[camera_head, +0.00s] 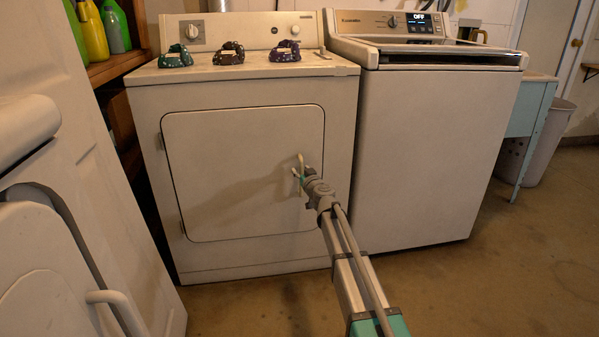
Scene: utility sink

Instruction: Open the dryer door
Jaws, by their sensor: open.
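The dryer (330,250) is the white machine in the middle of the head view. Its square front door (225,140) is shut flush with the front panel. Hinges show along the door's left edge, and the right edge is partly behind my arm. My gripper (298,166) is open in front of the right part of the door, and its arm comes up from the lower right. No object shows between the fingers. I cannot tell whether the fingertips touch the door, and no handle is clearly visible there.
A washer (430,150) stands close on the dryer's right. Three patterned cloth items (229,54) lie on the dryer top. A white appliance or door (75,200) fills the left foreground. Green and yellow bottles (95,30) stand on a shelf. The floor (490,270) at lower right is clear.

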